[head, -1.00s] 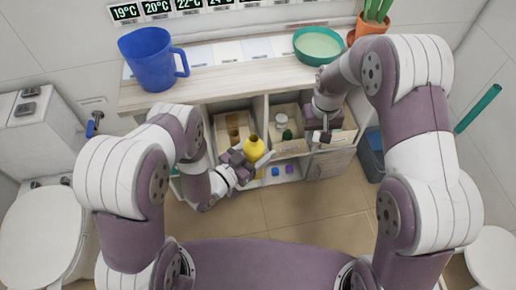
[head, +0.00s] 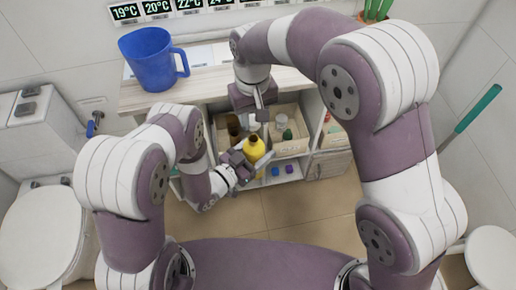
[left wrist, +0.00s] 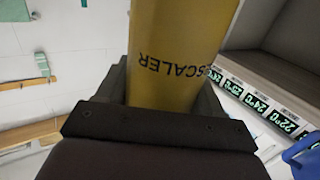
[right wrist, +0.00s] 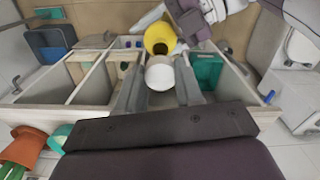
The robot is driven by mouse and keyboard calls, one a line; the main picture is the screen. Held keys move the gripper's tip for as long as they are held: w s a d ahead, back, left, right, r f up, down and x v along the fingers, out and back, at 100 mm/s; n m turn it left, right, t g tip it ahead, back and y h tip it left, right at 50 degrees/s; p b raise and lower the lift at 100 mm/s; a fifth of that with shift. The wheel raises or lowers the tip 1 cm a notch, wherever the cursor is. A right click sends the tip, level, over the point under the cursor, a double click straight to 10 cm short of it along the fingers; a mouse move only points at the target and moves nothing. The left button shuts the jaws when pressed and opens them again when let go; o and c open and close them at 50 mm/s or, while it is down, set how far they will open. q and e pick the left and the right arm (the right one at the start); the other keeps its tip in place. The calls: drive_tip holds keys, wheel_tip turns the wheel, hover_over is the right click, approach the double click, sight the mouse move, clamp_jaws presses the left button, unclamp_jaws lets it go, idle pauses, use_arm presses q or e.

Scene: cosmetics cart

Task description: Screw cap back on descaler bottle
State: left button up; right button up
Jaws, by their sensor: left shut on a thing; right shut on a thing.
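The yellow descaler bottle (head: 255,153) is upright or nearly so in front of the shelf, its dark open mouth facing up. My left gripper (head: 246,167) is shut around its body. The left wrist view shows the bottle (left wrist: 178,55) with its lettering between the fingers. My right gripper (head: 258,117) is above the bottle, pointing down. In the right wrist view it is shut on the white cap (right wrist: 160,75). Beyond the cap, the bottle (right wrist: 160,32) shows its open mouth. Cap and bottle look apart; the exact gap is unclear.
Tiled floor (head: 300,205) in front is clear.

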sight(254, 140)
drive_tip(key=shift+f, duration=0.1)
drive_tip(key=shift+f, duration=1.9)
drive_tip(key=shift+f, duration=0.9)
drive_tip(key=shift+f, duration=0.55)
